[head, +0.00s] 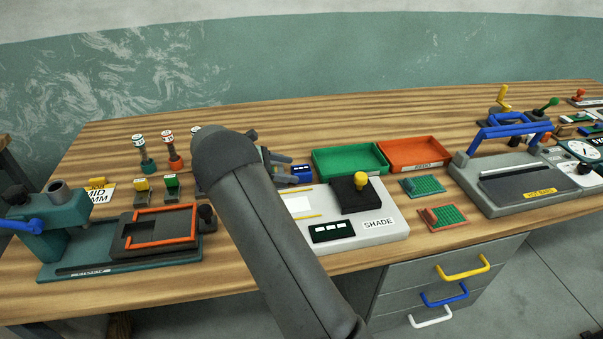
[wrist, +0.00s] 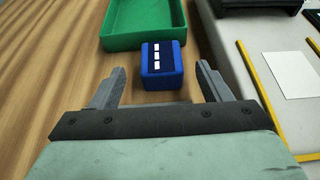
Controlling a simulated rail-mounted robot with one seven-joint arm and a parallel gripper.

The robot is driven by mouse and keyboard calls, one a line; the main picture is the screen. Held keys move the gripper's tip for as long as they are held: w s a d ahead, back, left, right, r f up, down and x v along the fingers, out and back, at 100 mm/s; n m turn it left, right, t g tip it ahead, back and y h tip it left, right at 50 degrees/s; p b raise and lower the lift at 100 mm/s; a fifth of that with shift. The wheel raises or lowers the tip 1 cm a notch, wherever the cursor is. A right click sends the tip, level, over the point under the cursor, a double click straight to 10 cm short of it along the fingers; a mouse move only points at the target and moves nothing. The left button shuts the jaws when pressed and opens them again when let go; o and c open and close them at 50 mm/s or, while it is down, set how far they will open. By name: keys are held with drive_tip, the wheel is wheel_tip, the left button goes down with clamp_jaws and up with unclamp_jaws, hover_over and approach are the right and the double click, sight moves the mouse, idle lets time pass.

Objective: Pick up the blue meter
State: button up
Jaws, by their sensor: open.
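The blue meter (wrist: 163,66) is a small blue block with a dark face and white marks. In the wrist view it stands on the wooden bench just beyond my fingertips, roughly midway between them. It is small in the head view (head: 301,173), partly hidden behind my gripper. My gripper (wrist: 156,78) is open and empty, with one finger on each side of the line to the meter. In the head view my gripper (head: 282,166) is mostly hidden behind my own arm.
A green tray (head: 350,173) stands close behind the meter, with an orange tray (head: 447,166) beside it. The grey shade station (head: 385,237) is close on the right of my gripper. Bare wood (wrist: 50,60) lies to the left in the wrist view.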

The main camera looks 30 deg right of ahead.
sight(297, 170)
drive_tip(key=x, duration=0.2)
drive_tip(key=p+x, duration=0.1)
drive_tip(key=x, duration=0.2)
drive_tip(key=shift+s+d+r, duration=0.1)
drive_tip(key=shift+s+d, duration=0.05)
drive_tip(key=shift+d, duration=0.2)
drive_tip(key=c, duration=1.1)
